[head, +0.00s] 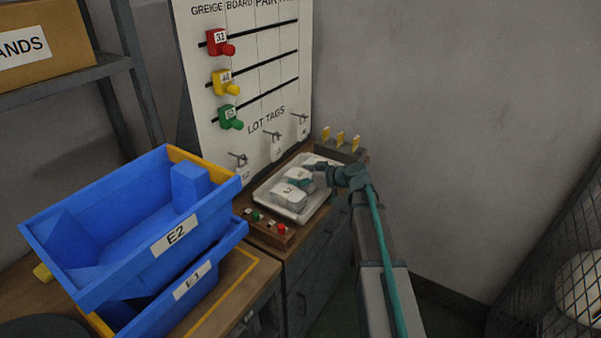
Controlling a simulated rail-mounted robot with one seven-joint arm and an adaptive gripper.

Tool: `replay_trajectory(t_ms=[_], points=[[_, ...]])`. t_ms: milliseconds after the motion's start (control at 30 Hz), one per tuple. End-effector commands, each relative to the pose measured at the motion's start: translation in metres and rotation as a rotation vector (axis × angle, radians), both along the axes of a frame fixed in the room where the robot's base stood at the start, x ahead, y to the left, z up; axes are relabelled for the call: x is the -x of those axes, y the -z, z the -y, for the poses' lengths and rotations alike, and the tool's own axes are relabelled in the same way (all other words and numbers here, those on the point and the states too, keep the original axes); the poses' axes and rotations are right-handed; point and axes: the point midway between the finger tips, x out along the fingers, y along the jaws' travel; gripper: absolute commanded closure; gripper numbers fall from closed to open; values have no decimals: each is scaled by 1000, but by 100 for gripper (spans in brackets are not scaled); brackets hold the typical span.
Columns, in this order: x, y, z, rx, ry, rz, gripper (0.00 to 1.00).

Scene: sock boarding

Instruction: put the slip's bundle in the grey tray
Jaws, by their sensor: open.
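A pale grey tray (313,205) sits on the wooden bench top below the board. Two whitish bundles with small labels lie in it, a nearer one (287,197) and a farther one (299,177). The label writing is too small to read. My gripper (318,174) is open at the tray's right side, close beside the farther bundle. I cannot tell whether it touches that bundle. The gripper and arm hide part of the tray's far right side. I cannot make out a slip.
Blue bins E2 (130,215) and E1 (210,272) are stacked at the left. A button box (268,229) stands before the tray. The board (245,70) with coloured pegs and tag hooks rises behind. A wire cage (555,265) stands at the right.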

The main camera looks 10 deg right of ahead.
Motion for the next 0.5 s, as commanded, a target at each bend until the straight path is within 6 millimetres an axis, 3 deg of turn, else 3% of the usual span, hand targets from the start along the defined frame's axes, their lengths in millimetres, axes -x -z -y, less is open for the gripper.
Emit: replay_trajectory(t_ms=[200, 500], points=[[33, -11, 33, 1, 3, 2, 11], [63, -30, 66, 1, 2, 1, 11]])
